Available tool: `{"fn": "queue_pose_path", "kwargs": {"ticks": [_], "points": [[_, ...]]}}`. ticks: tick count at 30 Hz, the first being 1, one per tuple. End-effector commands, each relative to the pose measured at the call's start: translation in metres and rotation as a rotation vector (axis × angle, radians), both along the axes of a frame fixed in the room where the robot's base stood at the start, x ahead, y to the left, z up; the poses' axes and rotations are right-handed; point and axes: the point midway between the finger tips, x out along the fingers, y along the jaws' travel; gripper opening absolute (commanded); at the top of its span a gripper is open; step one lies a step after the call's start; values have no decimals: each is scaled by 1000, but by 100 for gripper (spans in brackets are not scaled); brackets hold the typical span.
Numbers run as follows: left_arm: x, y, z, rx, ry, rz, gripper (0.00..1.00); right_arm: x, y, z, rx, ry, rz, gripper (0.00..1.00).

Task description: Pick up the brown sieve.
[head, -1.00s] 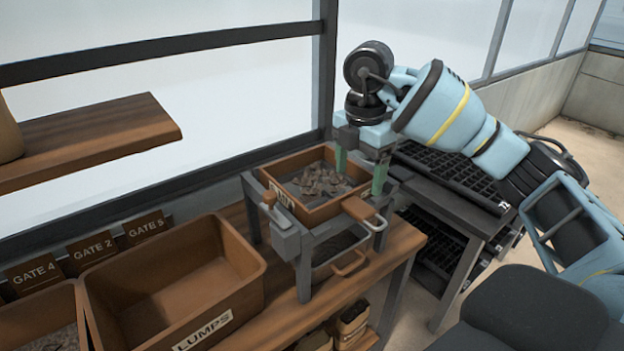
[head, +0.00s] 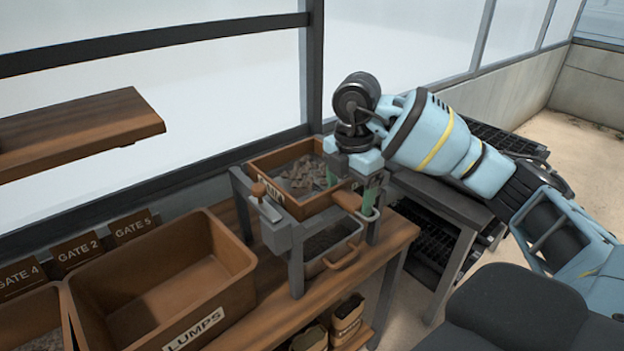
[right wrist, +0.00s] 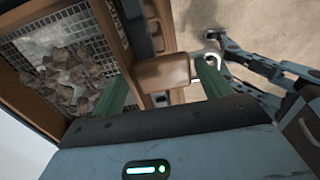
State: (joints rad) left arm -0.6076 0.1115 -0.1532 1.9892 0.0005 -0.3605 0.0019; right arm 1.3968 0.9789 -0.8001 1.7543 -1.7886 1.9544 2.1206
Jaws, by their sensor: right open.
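The brown sieve (head: 318,204), a square wooden frame with a mesh floor and several lumps on it, sits in the top of a grey metal stand (head: 287,236). A short brown handle (head: 347,200) sticks out from its near right side. My right gripper (head: 352,187) is open and points down at this handle. In the right wrist view the handle (right wrist: 162,72) lies between the two green fingers (right wrist: 163,88), with a gap showing on either side; I cannot tell whether they touch it. The sieve's frame (right wrist: 112,35) is on the left there. My left gripper is out of view.
A drawer-like tray with a handle (head: 343,259) sits below the sieve in the stand. A brown bin marked LUMPS (head: 150,321) stands to the left on the bench (head: 385,246). A grey table (head: 436,190) stands behind my right arm.

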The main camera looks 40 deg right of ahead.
Motion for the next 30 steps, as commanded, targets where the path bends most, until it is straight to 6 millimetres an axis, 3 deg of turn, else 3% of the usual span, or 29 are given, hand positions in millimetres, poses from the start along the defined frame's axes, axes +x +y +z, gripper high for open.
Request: {"fn": "queue_pose_path", "kwargs": {"ticks": [9,19,30], "points": [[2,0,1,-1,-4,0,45,0,0,-4,0,-2,1,76],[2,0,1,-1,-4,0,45,0,0,-3,1,-4,0,35],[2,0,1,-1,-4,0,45,1,0,2,1,-5,0,35]]}}
